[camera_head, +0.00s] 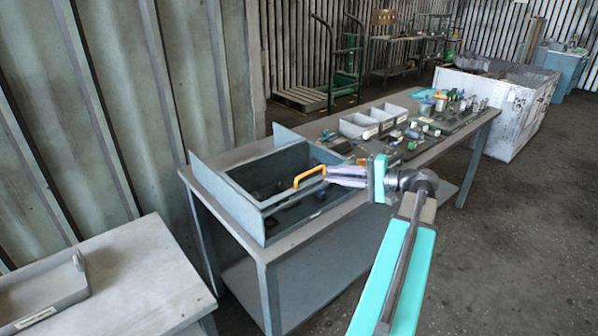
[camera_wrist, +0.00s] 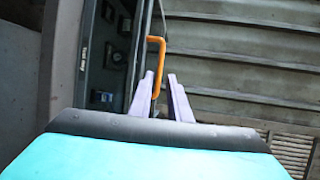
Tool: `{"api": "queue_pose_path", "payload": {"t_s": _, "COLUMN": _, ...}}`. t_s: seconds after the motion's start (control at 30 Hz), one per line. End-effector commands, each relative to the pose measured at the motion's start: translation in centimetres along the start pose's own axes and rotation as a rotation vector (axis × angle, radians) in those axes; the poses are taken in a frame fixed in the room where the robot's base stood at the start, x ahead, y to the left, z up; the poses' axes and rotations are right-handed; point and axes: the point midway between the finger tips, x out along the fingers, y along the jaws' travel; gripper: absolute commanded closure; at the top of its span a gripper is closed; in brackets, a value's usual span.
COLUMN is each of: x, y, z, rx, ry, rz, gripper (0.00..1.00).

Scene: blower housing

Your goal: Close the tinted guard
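An orange handle (camera_head: 310,175) stands over the right part of a blue-grey housing (camera_head: 226,201) on the bench. Dark parts show inside the housing. The tinted guard's pane is hard to make out, and I cannot tell its angle. My gripper (camera_head: 331,173) is at the right end of the handle. In the wrist view the two pale fingers of my gripper (camera_wrist: 160,95) are apart, with the orange handle (camera_wrist: 157,58) running down between them. A gap shows beside the handle, and I cannot tell whether either finger touches it.
The bench (camera_head: 300,240) carries grey bins (camera_head: 358,126) and several small parts behind my arm. A low table (camera_head: 135,285) with a grey tray (camera_head: 45,290) stands at the front left. A corrugated wall is at the left. The floor at the right is clear.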

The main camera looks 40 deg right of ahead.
Motion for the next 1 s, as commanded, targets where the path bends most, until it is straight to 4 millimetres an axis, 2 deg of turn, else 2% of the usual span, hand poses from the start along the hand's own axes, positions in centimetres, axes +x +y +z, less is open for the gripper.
{"api": "queue_pose_path", "payload": {"t_s": 0.8, "x": 10.2, "y": -0.2, "z": 0.1, "rx": 0.001, "ry": -0.002, "rz": 0.001, "gripper": 0.83}}
{"api": "queue_pose_path", "payload": {"t_s": 1.0, "x": 12.2, "y": -0.1, "z": 0.1, "rx": 0.001, "ry": -0.001, "rz": 0.0, "gripper": 0.83}}
